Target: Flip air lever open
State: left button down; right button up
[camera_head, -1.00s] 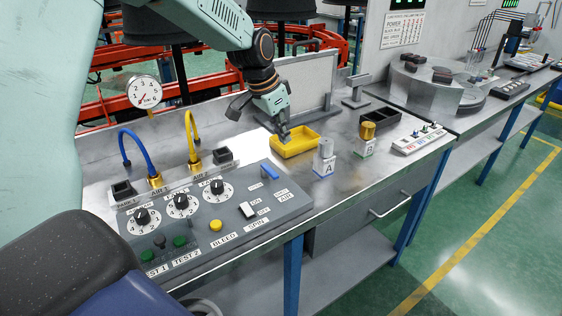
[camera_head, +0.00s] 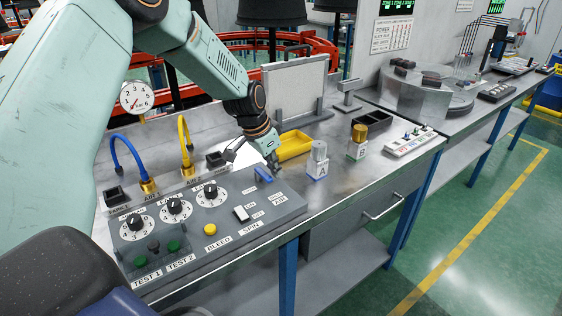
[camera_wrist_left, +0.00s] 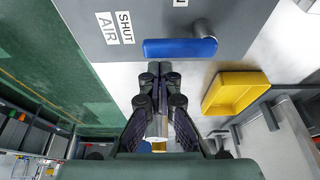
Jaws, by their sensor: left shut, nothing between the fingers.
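The blue air lever (camera_head: 263,174) is at the far right corner of the grey control panel (camera_head: 290,208). In the left wrist view the lever (camera_wrist_left: 180,47) lies across the picture on a grey pivot, near labels reading SHUT and AIR (camera_wrist_left: 110,32). My left gripper (camera_head: 275,168) is just right of the lever in the head view, low over the bench. In the left wrist view its fingers (camera_wrist_left: 160,72) are together and empty, with the tips just short of the lever. I cannot tell whether they touch it. My right gripper is not in view.
A yellow tray (camera_head: 308,147) stands close behind the gripper. A block marked A (camera_head: 318,172) and a gold-topped block (camera_head: 357,152) stand to the right. Knobs, a white switch (camera_head: 241,213) and a yellow button (camera_head: 210,230) are on the panel. Bare bench lies right of the panel.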

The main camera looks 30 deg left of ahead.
pick_arm(q)
jog(key=shift+s, duration=0.25)
jog(key=shift+a, duration=0.2)
jog(key=shift+f, duration=0.1)
